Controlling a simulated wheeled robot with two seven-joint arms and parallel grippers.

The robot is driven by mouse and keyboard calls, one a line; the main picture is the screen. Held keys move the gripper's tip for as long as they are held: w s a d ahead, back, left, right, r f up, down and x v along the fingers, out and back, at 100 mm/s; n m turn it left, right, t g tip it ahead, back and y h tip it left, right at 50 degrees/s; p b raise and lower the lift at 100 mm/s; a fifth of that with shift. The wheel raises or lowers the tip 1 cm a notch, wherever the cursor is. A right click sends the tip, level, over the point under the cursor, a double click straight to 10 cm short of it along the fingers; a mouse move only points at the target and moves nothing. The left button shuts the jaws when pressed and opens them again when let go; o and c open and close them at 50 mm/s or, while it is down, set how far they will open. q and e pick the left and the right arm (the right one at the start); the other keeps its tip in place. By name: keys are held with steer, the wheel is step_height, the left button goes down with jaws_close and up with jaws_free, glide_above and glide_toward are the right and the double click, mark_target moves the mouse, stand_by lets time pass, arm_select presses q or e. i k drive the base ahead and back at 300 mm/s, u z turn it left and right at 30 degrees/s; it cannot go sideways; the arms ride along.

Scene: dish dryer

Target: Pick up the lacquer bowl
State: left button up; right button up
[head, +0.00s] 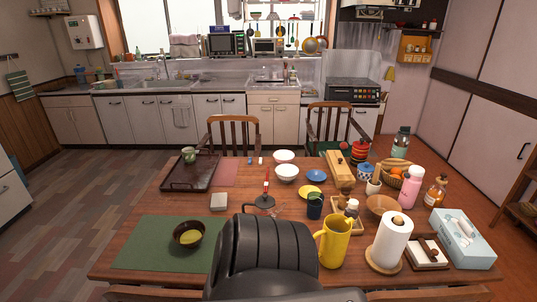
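A dark bowl (186,227), which looks like the lacquer bowl, sits upright on a green placemat (145,255) at the near left of the wooden table. Its outside is dark, and something yellowish shows inside it. Nothing touches the bowl except the mat under it. Neither my left nor my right gripper shows in the head view, so I cannot see whether they are open or shut.
A dark tray (180,184) with a green cup (189,154) lies behind the bowl. A large black ribbed shape (265,255) blocks the near middle. A yellow pitcher (335,243) and paper towel roll (392,243) stand right of it. The mat around the bowl is clear.

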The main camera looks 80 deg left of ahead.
mark_target(189, 234)
steer(key=u, duration=0.05)
steer(key=i, duration=0.4)
steer(key=u, duration=2.5)
